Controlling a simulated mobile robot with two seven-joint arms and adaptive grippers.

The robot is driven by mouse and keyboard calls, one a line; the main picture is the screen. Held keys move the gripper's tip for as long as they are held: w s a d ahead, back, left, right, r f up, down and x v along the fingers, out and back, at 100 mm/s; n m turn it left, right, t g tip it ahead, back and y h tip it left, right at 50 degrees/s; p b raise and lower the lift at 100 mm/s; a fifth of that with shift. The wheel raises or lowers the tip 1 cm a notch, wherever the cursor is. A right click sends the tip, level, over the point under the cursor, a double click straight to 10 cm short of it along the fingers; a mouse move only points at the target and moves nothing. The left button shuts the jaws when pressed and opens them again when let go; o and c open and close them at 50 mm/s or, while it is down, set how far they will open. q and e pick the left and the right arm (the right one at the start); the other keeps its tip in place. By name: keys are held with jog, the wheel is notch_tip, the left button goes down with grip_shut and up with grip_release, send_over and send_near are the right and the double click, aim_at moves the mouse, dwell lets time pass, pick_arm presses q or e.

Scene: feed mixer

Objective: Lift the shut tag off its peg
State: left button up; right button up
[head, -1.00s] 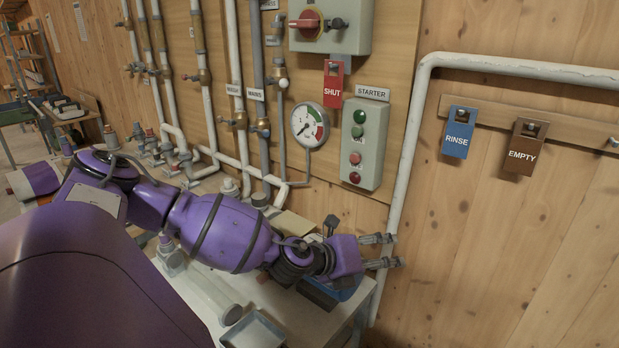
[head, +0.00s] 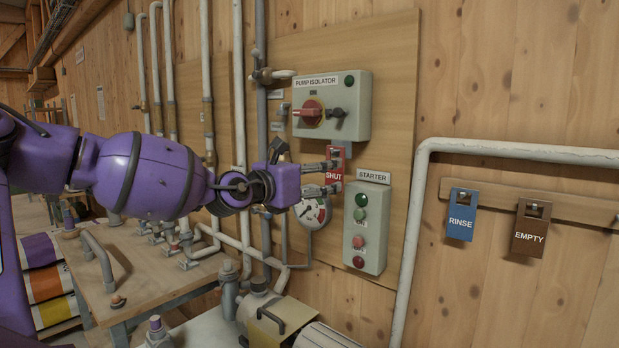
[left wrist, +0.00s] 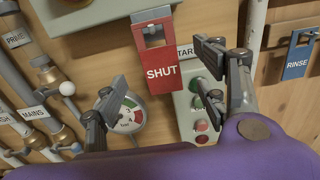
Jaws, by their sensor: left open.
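The red shut tag (head: 335,169) hangs on its peg below the pump isolator box in the head view. In the left wrist view the tag (left wrist: 160,68) hangs upright, with its peg (left wrist: 153,33) showing in the slot at its top. My left gripper (head: 332,177) is open. Its fingers overlap the tag in the head view. In the left wrist view the fingers (left wrist: 152,108) stand apart on either side, below and beside the tag, with nothing between them gripped. My right gripper is not in view.
The pump isolator (head: 331,107) with its red handle is just above. The starter box (head: 366,228) and a pressure gauge (head: 308,213) are close below. Blue rinse (head: 461,214) and brown empty (head: 530,228) tags hang on a rail to the right. A white pipe (head: 411,220) runs between.

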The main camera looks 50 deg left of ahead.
pick_arm(q)
jog(key=w, duration=0.4)
jog(key=shift+w+a, duration=0.3)
jog(key=shift+w, duration=0.05)
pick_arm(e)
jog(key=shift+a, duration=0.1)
pick_arm(q)
jog(key=c, duration=1.2)
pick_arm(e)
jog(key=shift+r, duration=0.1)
pick_arm(q)
jog(key=shift+r, duration=0.2)
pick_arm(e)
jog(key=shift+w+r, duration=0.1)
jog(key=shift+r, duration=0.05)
pick_arm(q)
jog(key=shift+r+p, duration=0.5)
jog(key=shift+p, duration=0.1)
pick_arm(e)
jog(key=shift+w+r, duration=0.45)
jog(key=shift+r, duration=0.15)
